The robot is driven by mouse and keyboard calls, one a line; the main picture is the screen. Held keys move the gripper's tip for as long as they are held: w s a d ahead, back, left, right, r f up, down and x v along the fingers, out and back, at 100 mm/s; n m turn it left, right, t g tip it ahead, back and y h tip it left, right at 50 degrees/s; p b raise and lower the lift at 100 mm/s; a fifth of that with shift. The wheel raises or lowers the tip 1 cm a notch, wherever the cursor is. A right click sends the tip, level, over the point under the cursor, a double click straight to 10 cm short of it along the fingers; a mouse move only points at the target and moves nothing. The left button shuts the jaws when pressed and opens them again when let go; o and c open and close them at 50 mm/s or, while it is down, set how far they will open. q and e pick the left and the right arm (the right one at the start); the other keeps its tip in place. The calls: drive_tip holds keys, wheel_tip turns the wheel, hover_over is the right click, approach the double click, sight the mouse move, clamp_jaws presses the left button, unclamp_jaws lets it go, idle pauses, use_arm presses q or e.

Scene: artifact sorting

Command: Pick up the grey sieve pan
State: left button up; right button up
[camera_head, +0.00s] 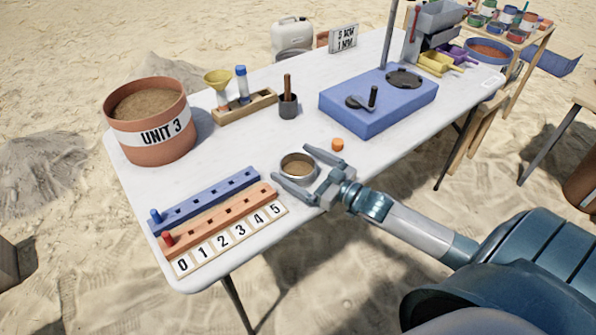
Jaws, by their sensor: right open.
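The grey sieve pan (284,176) is a small round metal pan with brown sand in it. It stands on the white table, near its front edge. My right gripper (291,168) is open at the pan, with one finger along its front left side and the other beyond its right side. The pan lies between the two fingers; whether either finger touches it I cannot tell. My left gripper is not in view.
A numbered peg board (222,223) lies left of the pan. An orange cap (337,144) lies just behind the right finger. A blue block (380,108), a dark mortar (288,106), a wooden rack (245,107) and the UNIT 3 bucket (152,135) stand further back. White tabletop (225,157) is clear behind the pan.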

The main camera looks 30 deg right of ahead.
sight(298, 175)
drive_tip(key=c, duration=1.3)
drive_tip(key=shift+r, duration=0.2)
drive_tip(key=shift+r, duration=0.6)
wheel_tip(298, 175, up, 2)
drive_tip(key=shift+r, duration=0.25)
drive_tip(key=s+d+r, duration=0.2)
drive_tip(key=d, duration=0.1)
drive_tip(key=s+d+r, duration=0.2)
drive_tip(key=d, duration=0.1)
drive_tip(key=s+d+r, duration=0.2)
drive_tip(key=d+r, duration=0.1)
drive_tip(key=d, duration=0.1)
